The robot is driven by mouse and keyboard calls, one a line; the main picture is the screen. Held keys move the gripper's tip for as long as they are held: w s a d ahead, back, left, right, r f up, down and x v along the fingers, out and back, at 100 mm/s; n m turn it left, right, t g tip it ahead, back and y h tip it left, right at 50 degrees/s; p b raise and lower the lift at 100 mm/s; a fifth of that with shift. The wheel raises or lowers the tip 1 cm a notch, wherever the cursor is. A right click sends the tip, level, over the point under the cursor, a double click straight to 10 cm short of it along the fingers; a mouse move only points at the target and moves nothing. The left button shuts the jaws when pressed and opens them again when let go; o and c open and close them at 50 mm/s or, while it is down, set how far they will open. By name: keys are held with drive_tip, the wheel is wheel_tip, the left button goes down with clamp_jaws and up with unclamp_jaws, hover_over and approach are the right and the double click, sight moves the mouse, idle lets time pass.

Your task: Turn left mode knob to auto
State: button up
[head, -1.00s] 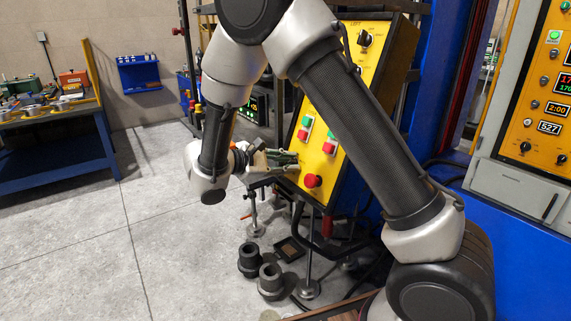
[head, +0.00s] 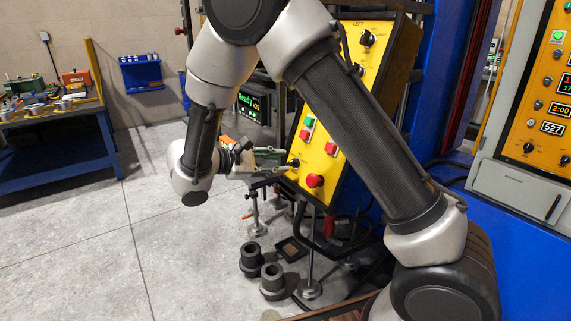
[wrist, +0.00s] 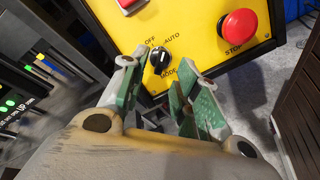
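The mode knob (wrist: 160,60) is a small black knob on the yellow panel, with OFF and AUTO printed above it and MODE below. Its exact pointing direction is hard to tell. In the head view the mode knob (head: 294,163) is at the panel's lower left edge. My gripper (wrist: 165,75) has its green-padded fingers apart with nothing between them. The knob shows beyond the gap, nearer the left finger. In the head view my gripper (head: 283,159) is just left of the knob, apparently short of it; contact cannot be told.
The red STOP button (wrist: 237,27) is right of the knob. Green and red buttons (head: 305,128) and an upper black knob (head: 367,39) are on the same panel. A display (head: 252,106) stands behind my wrist. Black cylindrical parts (head: 272,280) stand on the floor below.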

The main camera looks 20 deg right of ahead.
drive_tip(key=v, duration=0.8)
drive_tip(key=s+d+f+g+y, duration=0.4)
drive_tip(key=s+d+f+y, duration=0.1)
drive_tip(key=s, duration=0.3)
drive_tip(key=s+d+r+m+t+y, duration=0.2)
drive_tip(key=s+d+r+m+y, duration=0.2)
drive_tip(key=d, duration=0.6)
drive_tip(key=s+d+r+m+t+y, duration=0.2)
drive_tip(key=s+d+r+m+y, duration=0.3)
drive_tip(key=s+d+r+m, duration=0.3)
drive_tip(key=s+d+r, duration=0.2)
drive_tip(key=s, duration=0.2)
drive_tip(key=shift+d+r+t, duration=0.3)
drive_tip(key=shift+d+t, duration=0.05)
drive_tip(key=shift+t, duration=0.05)
